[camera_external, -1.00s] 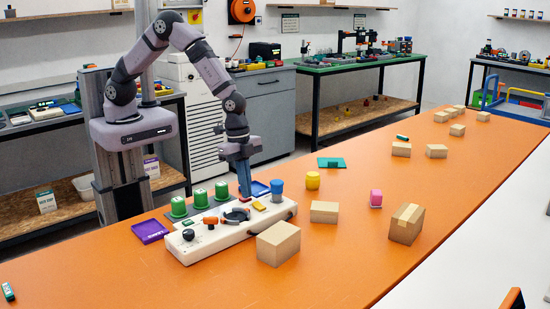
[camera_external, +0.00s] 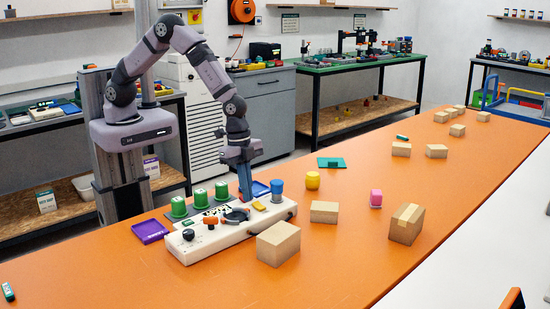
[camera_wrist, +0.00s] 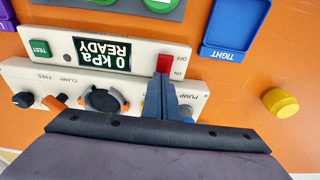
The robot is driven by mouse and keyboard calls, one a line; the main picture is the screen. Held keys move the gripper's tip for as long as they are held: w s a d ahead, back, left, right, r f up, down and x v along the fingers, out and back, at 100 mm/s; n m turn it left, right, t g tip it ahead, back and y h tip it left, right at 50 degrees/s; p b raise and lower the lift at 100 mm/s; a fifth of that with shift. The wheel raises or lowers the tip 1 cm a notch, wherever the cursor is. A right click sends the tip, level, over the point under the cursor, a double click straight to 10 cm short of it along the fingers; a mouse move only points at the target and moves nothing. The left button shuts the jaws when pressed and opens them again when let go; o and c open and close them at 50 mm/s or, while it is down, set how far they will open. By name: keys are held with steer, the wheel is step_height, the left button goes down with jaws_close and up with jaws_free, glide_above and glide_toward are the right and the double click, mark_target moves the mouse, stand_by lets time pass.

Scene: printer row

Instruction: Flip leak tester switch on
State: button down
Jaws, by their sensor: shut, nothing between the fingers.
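The leak tester is a white panel (camera_external: 192,251) on the orange table. In the wrist view its display panel (camera_wrist: 212,68) reads "0 kPa READY". A red switch (camera_wrist: 164,62) sits at the panel's right, between OFF and ON labels, with OFF on the upper side of the picture. My gripper (camera_wrist: 166,77) is shut and empty, with its blue-grey fingertips right at the ON side of the switch. I cannot tell whether they touch it or which way it is tipped. In the external view my gripper (camera_external: 246,197) points down at the tester's back edge.
Three green cups (camera_external: 200,197) stand behind the tester. A purple tray (camera_external: 150,231) lies left; a blue "TIGHT" tray (camera_wrist: 236,28) lies at the back.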

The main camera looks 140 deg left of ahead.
steer(key=shift+s, duration=0.85)
steer(key=shift+r, duration=0.15)
steer(key=r+p, duration=0.2)
steer(key=r, duration=0.1)
steer(key=r+p, duration=0.1)
steer(key=shift+s+r+p, duration=0.3)
steer(key=shift+s+p, duration=0.05)
steer(key=shift+r+b, duration=0.25)
steer(key=shift+b, duration=0.4)
step_height(320, 180, up, 9)
steer(key=s+b, duration=0.1)
steer(key=b, duration=0.1)
steer(key=shift+s+f, duration=0.2)
steer(key=shift+s, duration=0.2)
